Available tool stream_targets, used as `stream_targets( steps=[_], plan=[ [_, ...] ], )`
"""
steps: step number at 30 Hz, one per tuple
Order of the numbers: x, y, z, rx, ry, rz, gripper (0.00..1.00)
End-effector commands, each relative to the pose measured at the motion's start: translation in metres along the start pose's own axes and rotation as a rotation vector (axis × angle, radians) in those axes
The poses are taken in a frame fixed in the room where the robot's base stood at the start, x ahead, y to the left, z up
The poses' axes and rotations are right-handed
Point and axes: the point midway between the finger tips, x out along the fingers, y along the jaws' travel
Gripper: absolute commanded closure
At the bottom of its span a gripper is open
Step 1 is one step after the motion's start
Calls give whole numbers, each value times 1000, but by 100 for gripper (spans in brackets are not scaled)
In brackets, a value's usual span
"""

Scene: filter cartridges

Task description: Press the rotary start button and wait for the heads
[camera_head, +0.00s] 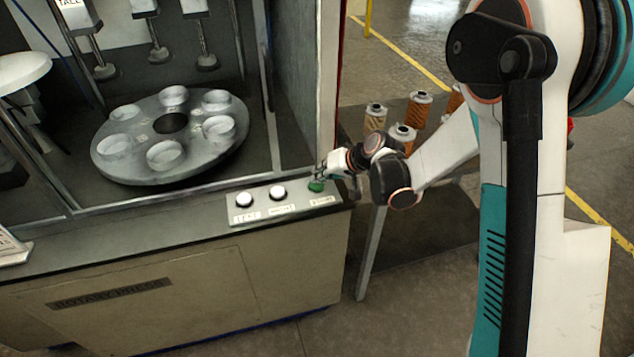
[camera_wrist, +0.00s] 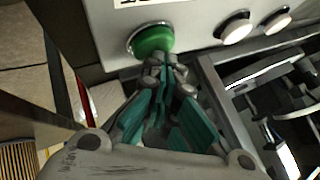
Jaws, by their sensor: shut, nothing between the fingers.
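The green button (camera_head: 316,186) is at the right end of the button panel (camera_head: 262,214) on the front ledge of the rotary machine. In the wrist view the green button (camera_wrist: 152,40) is a domed cap, right at my gripper's fingertips. My gripper (camera_head: 322,172) is shut and empty, its tips at or just above the button; I cannot tell if they touch. The wrist view shows the closed fingers (camera_wrist: 165,68) partly covering the button's lower edge. The rotary table (camera_head: 171,124) behind the glass bears several empty round cups. Several heads (camera_head: 207,60) hang above it.
Two white buttons (camera_head: 244,199) (camera_head: 277,192) sit left of the green one. A metal frame post (camera_head: 328,90) stands just behind my gripper. Several filter cartridges (camera_head: 403,136) stand on a side table at right. Floor in front of the machine is clear.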

Motion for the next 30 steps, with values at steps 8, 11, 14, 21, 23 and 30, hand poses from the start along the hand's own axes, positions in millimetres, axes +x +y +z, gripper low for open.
stream_targets(
  steps=[8, 11, 14, 21, 23, 30],
  plan=[
    [-10, -8, -8, 0, 0, 0, 100],
    [-13, -9, -9, 0, 0, 0, 100],
    [-13, -9, -9, 0, 0, 0, 100],
    [-13, -10, -9, 0, 0, 0, 100],
    [-14, -10, -10, 0, 0, 0, 100],
    [-28, -20, -20, 0, 0, 0, 100]
  ],
)
